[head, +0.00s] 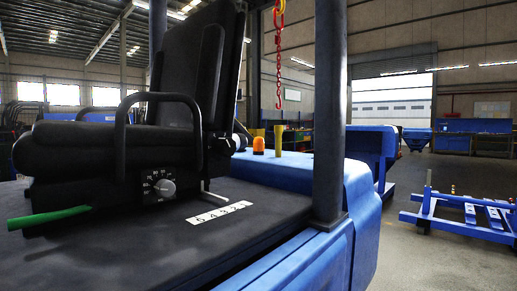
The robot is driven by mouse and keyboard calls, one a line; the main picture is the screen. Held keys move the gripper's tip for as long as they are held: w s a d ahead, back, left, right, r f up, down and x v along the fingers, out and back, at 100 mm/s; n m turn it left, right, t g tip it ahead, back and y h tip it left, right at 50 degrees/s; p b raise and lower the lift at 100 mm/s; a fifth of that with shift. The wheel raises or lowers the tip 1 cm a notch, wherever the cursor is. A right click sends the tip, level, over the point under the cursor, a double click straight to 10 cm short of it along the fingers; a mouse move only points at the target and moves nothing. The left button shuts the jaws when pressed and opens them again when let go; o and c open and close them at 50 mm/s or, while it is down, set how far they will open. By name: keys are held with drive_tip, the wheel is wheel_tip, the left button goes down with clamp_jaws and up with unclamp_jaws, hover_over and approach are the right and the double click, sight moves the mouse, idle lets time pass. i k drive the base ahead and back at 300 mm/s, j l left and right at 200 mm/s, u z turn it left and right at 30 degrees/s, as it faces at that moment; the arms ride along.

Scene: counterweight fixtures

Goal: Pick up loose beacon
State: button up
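A small orange beacon (258,145) is in the middle of the head view, just beyond the black seat. It looks upright, at the back of the blue vehicle body (283,171). Its base is low in the view and I cannot tell whether it is fixed or loose. A yellow post (278,138) stands just right of it, apart from it. My gripper does not show in this view, so its distance from the beacon cannot be told.
The black seat (190,75) with its armrest stands left of the beacon. A dark upright pillar (328,110) rises at its right. A red chain with a hook (279,60) hangs above. A green bar (50,217) juts out at left. Open floor (430,250) lies right, beside a blue cart (465,215).

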sight(258, 144)
drive_tip(key=i+l, duration=2.25)
drive_tip(key=i+l+u, duration=0.1)
drive_tip(key=u, duration=0.3)
drive_tip(key=l+u, duration=0.15)
drive_tip(key=u, duration=0.25)
drive_tip(key=i+l+u, duration=0.1)
drive_tip(key=u, duration=0.3)
drive_tip(key=l, duration=0.1)
